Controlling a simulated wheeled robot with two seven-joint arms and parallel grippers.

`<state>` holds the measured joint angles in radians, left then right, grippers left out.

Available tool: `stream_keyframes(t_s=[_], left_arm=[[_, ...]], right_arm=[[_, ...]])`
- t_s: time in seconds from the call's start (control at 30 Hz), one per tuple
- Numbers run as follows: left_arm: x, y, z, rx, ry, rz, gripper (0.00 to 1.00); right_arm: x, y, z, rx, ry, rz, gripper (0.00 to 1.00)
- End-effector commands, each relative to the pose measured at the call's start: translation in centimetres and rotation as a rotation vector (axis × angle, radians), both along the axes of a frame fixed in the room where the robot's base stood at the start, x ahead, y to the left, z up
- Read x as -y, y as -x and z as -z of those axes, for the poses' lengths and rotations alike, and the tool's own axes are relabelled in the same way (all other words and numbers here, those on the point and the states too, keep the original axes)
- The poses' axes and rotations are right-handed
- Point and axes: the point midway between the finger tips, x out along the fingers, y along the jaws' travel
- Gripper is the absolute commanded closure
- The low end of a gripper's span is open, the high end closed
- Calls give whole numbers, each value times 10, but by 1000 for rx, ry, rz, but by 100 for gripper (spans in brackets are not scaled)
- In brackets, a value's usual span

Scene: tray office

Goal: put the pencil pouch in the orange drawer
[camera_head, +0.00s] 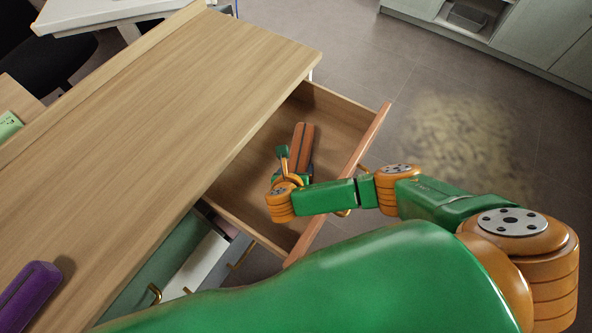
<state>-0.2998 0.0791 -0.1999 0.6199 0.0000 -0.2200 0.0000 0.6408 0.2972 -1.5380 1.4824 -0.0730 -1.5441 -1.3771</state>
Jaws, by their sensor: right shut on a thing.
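The pencil pouch (306,138) looks like a long reddish-brown case with a dark line along its length. It is inside the open orange drawer (375,130), over its wooden floor; I cannot tell if it touches the floor. My right gripper (294,158) reaches over the drawer front and is shut on the near end of the pouch. The gripper and wrist hide that end. The drawer is pulled out from under the desk top, with its orange front to the right. My left gripper is not in view.
A purple case (30,292) lies on the wooden desk top (190,110) at the lower left. A shut green drawer front (165,262) with a brass handle is below the desk top. Much of the desk top is bare. Grey cabinets (540,40) stand far right.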

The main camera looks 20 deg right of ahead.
Motion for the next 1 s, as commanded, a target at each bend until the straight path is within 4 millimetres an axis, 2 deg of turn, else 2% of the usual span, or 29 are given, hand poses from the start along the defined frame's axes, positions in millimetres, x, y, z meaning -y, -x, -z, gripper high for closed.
stream_keyframes(t_s=[0.27, 0.3, 0.37, 0.4, 0.77, 0.87, 1.0], left_arm=[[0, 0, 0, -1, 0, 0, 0], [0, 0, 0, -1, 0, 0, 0], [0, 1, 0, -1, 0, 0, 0], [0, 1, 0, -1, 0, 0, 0], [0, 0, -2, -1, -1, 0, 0], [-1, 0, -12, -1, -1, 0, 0], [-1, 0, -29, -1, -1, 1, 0]], right_arm=[[0, 0, 1, 1, 0, -1, 100], [0, 0, 1, 0, -1, -1, 20], [0, 0, 1, 0, -1, -1, 4], [0, 0, 1, 0, -1, -1, 0], [-1, 0, -3, -1, -2, -1, 0], [-8, 10, -17, -2, -5, -4, 0], [-22, 35, -48, -3, -6, -5, 0]])
